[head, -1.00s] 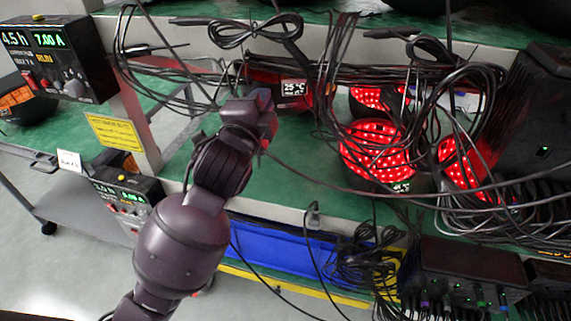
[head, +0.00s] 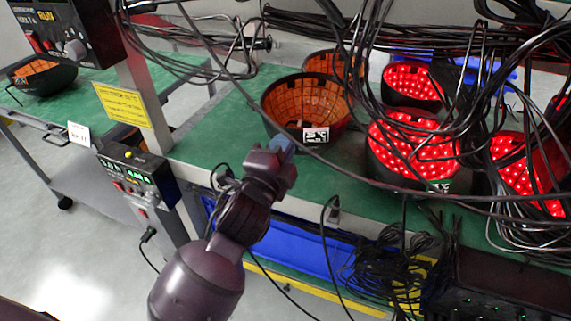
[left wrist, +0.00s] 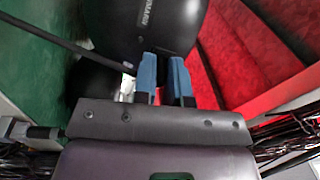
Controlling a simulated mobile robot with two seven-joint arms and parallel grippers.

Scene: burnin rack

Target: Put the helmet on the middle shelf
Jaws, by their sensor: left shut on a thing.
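The black helmet (head: 268,108) with an orange lining and a small white temperature tag is at the green middle shelf (head: 205,140), near its front left part. My left gripper (head: 283,145) is at the helmet's near lower side and shut on it. In the left wrist view the blue fingers (left wrist: 165,68) meet the black helmet shell (left wrist: 145,22). The grip itself is partly hidden, and I cannot tell whether the helmet rests on the shelf. My right gripper is not in view.
Another orange-lined helmet (head: 335,64) stands behind, and several red-lit helmets (head: 412,150) stand to the right. Black cables (head: 440,60) hang across the front. A rack post with a yellow label (head: 122,104) is left. A blue bin (head: 300,250) sits below. Green shelf is bare left of the helmet.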

